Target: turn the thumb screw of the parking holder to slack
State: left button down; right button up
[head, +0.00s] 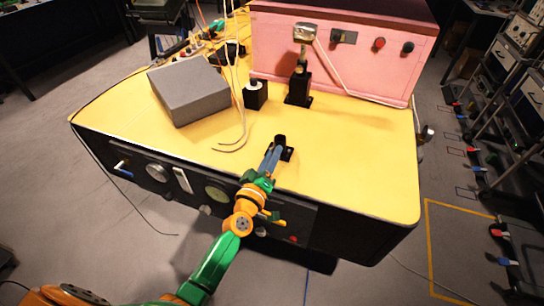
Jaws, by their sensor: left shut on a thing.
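A small black holder (288,154) with a flat foot stands on the yellow table top (350,160), near the middle of its front part. I take it for the parking holder. My left gripper (277,148) reaches up from the front edge, with its blue-grey fingers at the holder. The fingers are shut on a small part there, which looks to be the thumb screw. The fingers hide the screw, so its turn cannot be read. My right gripper is not in view.
A grey box (190,90) lies on the left of the table. A black block with a white top (256,92) and a taller black stand (299,85) are behind the holder. A pink panel (345,55) closes the back. Loose cables (243,125) lie left. The right part is clear.

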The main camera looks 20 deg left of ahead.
pick_arm(q)
jog(key=n, duration=0.5)
jog(key=shift+n+b, duration=0.3)
jog(key=n, duration=0.4)
jog(key=shift+n, duration=0.7)
jog(key=c, duration=0.6)
grip_release()
jog(key=shift+f, duration=0.1)
jog(key=s, duration=0.7)
jog(key=shift+s+a, duration=0.1)
